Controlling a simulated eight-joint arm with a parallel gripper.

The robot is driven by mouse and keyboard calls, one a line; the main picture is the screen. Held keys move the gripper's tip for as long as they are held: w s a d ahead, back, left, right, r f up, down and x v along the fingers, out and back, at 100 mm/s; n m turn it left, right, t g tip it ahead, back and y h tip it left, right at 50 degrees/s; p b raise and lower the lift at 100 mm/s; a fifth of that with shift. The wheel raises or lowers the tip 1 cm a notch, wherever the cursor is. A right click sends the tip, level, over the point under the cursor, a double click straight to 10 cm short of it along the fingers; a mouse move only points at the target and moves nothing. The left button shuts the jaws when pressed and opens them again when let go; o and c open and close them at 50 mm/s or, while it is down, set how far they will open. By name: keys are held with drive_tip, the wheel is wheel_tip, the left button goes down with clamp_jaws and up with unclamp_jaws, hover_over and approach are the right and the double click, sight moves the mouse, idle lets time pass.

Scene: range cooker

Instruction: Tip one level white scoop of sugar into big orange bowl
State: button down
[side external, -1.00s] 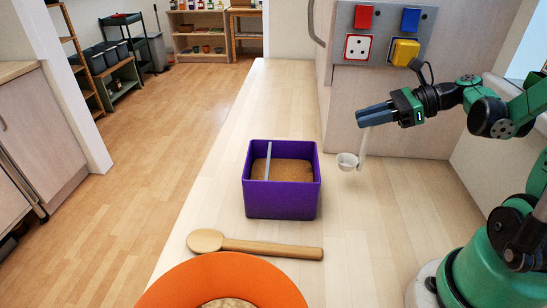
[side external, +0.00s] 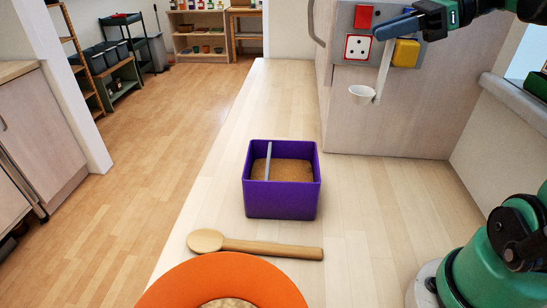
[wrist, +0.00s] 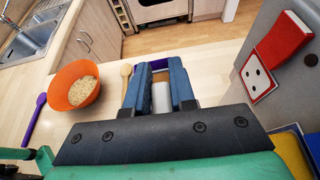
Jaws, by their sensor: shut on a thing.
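My gripper (side external: 384,31) is shut on the handle of the white scoop (side external: 361,95) and holds it high above the counter, up and right of the purple tub. The scoop hangs with its cup below the fingers and its opening upward; I cannot make out whether it holds anything. In the wrist view the white handle (wrist: 160,98) shows between the blue fingers. The purple tub (side external: 281,202) holds brown grains, with a grey bar (side external: 268,160) across its top. The big orange bowl (side external: 255,277) is cut off at the bottom edge; pale grains show inside it in the wrist view (wrist: 72,107).
A wooden spoon (side external: 270,248) lies between tub and bowl. A purple spoon (wrist: 34,118) lies beyond the bowl in the wrist view. A panel with a red switch, a socket (side external: 357,47) and a yellow block (side external: 405,53) is behind my gripper. The counter right of the tub is clear.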

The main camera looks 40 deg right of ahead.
idle(0.4)
drive_tip(key=s+a+r+x, duration=0.1)
drive_tip(key=x, duration=1.1)
drive_tip(key=shift+w+a+n+g, duration=0.2)
drive_tip(key=shift+a+n+g, duration=0.1)
drive_tip(key=shift+a, duration=0.3)
drive_tip(key=shift+f, duration=0.15)
wheel_tip(320, 180, down, 13)
idle(0.3)
drive_tip(key=shift+s+a, duration=0.1)
idle(0.4)
drive_tip(key=shift+s+a, duration=1.35)
drive_tip(key=shift+s, duration=0.15)
